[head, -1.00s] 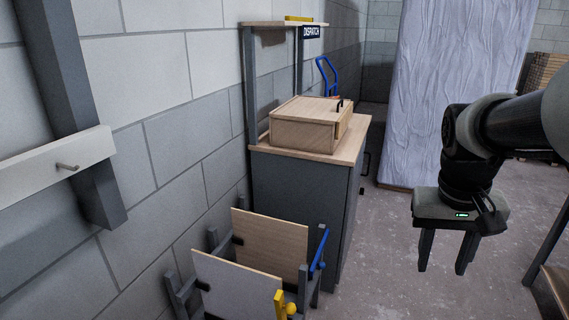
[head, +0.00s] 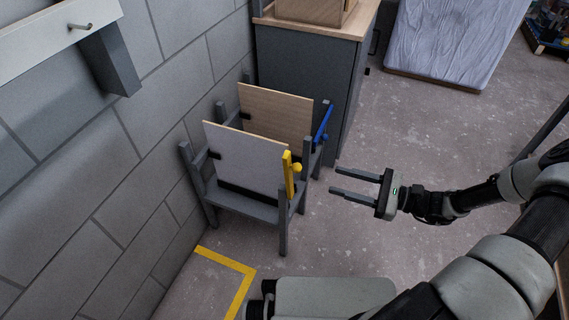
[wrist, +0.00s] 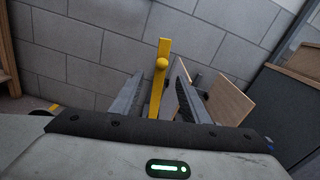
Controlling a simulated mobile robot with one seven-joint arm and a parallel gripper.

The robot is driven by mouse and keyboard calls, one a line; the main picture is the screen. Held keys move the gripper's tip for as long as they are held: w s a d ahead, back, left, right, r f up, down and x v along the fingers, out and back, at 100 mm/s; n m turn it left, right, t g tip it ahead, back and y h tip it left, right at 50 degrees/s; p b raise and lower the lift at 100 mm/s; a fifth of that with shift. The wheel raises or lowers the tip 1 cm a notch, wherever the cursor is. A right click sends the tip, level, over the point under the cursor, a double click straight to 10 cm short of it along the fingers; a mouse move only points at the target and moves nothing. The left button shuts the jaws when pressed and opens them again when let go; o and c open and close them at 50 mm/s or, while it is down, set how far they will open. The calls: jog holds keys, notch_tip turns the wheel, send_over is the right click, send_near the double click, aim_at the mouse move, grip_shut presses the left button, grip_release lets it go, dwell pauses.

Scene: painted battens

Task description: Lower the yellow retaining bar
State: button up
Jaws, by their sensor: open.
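The yellow retaining bar (head: 288,174) stands upright at the front end of a grey rack (head: 245,205), beside a pale panel (head: 245,160). A round yellow knob (head: 297,168) sits on its side. My gripper (head: 333,181) is open and empty, to the right of the bar and apart from it, its fingers pointing left at it. In the wrist view the yellow bar (wrist: 161,75) shows upright between the two fingers, beyond their tips, with its knob facing me. The gripper fingers (wrist: 157,85) hide part of the rack.
A blue bar (head: 323,127) leans at the rack's second slot, beside a wooden panel (head: 275,120). A dark grey cabinet (head: 308,85) stands behind. Yellow floor tape (head: 238,267) lies in front.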

aim_at(292, 166)
jog(key=b+x, duration=0.1)
jog(key=x, duration=0.7)
jog(key=b+x, duration=0.1)
jog(key=x, duration=0.8)
jog(key=shift+w+a+r+b, duration=0.1)
jog(key=shift+w+a+b, duration=0.05)
jog(key=shift+w+b, duration=0.2)
jog(key=shift+c, duration=0.3)
grip_shut()
